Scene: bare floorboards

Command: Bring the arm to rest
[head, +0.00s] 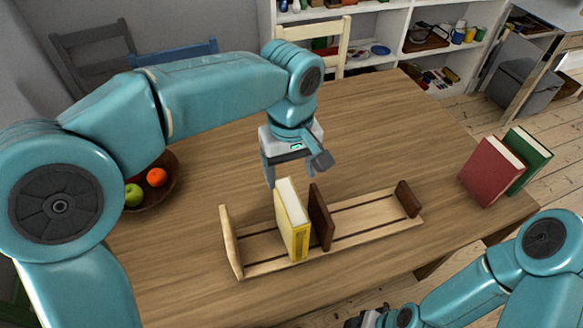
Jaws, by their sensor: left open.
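My left gripper (290,175) is open above the table, just behind the book rack. Nothing shows between its fingers, and the yellow book is in front of it. My left arm reaches in from the left and bends down at the wrist. The yellow book (293,228) stands upright in the wooden rack (262,243), beside a dark brown divider (320,217). My right arm comes in at the bottom right. Its wrist end is cut off at the bottom edge, and its fingers do not show.
A red book (489,172) and a green book (529,158) stand leaning near the table's (400,125) right edge. A bowl (165,185) with a green apple (133,195) and an orange fruit (156,177) is at left. Chairs and shelves are behind. The table's back right is clear.

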